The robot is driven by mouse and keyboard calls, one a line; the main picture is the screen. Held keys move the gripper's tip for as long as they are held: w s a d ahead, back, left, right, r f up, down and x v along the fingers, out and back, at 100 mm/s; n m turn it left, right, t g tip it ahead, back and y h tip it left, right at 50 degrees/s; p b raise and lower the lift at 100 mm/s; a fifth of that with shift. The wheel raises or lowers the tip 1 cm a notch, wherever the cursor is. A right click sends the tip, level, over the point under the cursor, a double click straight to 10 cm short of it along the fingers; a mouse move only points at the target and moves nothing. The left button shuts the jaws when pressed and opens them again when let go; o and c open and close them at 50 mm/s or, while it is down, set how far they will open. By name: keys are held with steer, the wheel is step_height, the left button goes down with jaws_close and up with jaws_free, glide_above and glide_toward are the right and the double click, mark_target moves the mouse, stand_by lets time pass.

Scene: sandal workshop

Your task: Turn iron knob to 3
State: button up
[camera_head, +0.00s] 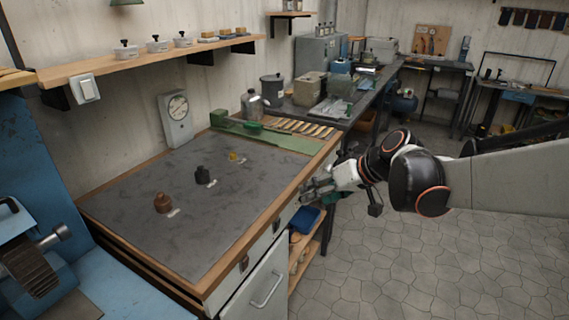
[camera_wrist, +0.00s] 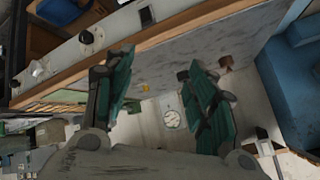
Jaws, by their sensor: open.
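My gripper (camera_head: 316,188) is open and empty beside the right front edge of the grey-topped bench (camera_head: 130,215). Its two green-padded fingers show apart in the wrist view (camera_wrist: 162,58). I cannot tell which is the iron knob, or read any number.
A dial gauge (camera_head: 177,119) stands at the back against the wall. A blue bin (camera_head: 305,220) sits on the shelf below. A blue machine (camera_head: 38,160) stands at left. Floor at right is clear.

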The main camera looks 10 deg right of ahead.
steer(key=w+d+f+n+t+y, duration=0.1)
steer(key=w+d+f+y, duration=0.15)
steer(key=w+f, duration=0.4)
steer(key=w+d+f+n+t+y, duration=0.1)
steer(key=w+d+f+n+y, duration=0.2)
steer(key=w, duration=0.6)
steer(key=d+f+n+t+y+p, duration=0.1)
steer(key=d+f, duration=0.3)
steer(key=f, duration=0.3)
steer(key=d+f+n+t+y, duration=0.1)
steer(key=d+f+t, duration=0.1)
steer(key=d+f, duration=0.4)
steer(key=b+x, duration=0.4)
steer(key=x, duration=1.1)
steer(key=shift+s+a+f, duration=0.15)
steer(key=shift+a+f, duration=0.25)
steer(key=c, duration=1.1)
